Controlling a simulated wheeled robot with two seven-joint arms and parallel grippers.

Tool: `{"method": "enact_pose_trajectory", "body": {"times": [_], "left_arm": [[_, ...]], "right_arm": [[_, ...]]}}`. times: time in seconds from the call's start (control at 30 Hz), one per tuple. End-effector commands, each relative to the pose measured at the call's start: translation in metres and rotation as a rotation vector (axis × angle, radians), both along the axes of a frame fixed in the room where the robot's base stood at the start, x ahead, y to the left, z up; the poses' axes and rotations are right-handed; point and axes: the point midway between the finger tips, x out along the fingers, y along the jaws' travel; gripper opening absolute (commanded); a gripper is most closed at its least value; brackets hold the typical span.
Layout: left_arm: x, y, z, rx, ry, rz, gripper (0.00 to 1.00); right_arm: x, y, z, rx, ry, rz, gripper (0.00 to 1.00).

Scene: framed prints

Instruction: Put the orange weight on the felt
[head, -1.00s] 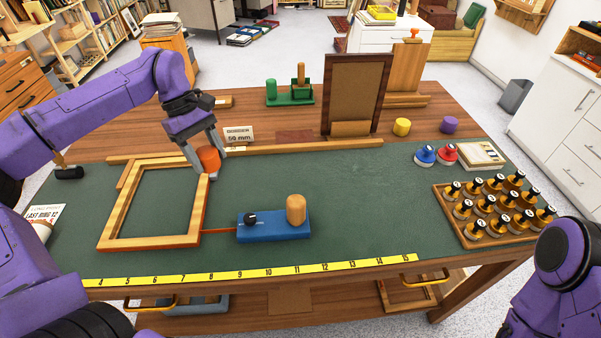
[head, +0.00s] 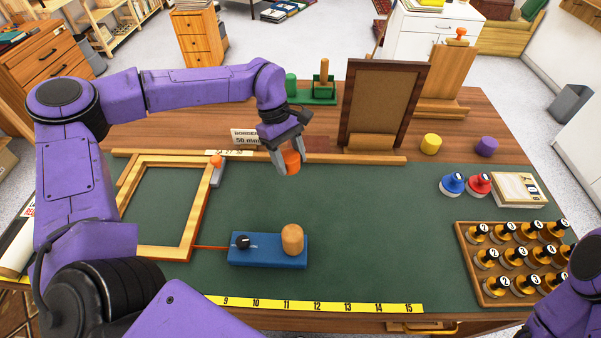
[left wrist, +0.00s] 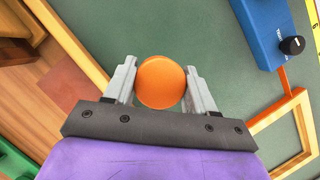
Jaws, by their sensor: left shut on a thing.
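The orange weight (head: 291,162) is a short cylinder. My left gripper (head: 287,163) is shut on it, a finger on either side, above the table near the long wooden rail. In the left wrist view the weight (left wrist: 161,82) shows between the two fingers (left wrist: 160,85), with green surface behind it. A flat reddish-brown patch (head: 317,144), which may be the felt, lies on the wood behind the rail and is partly hidden by the arm. A green mat (head: 350,220) covers the front of the table. My right gripper is out of view.
A wooden frame (head: 187,225) and a blue block with a peg (head: 268,262) lie on the mat. Yellow (head: 431,145) and purple (head: 486,146) cylinders stand at right.

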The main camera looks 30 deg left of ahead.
Motion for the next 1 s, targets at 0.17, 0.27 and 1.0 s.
{"method": "enact_pose_trajectory", "body": {"times": [0.17,0.27,1.0], "left_arm": [[0.006,-0.018,-0.019,-0.001,-0.004,-0.002,0.00],[0.007,-0.026,-0.029,-0.001,-0.001,-0.004,0.00],[0.008,-0.027,-0.065,-0.001,-0.005,0.000,0.81]], "right_arm": [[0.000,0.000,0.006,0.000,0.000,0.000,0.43],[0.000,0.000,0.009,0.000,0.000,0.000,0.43],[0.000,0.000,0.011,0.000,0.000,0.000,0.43]]}}
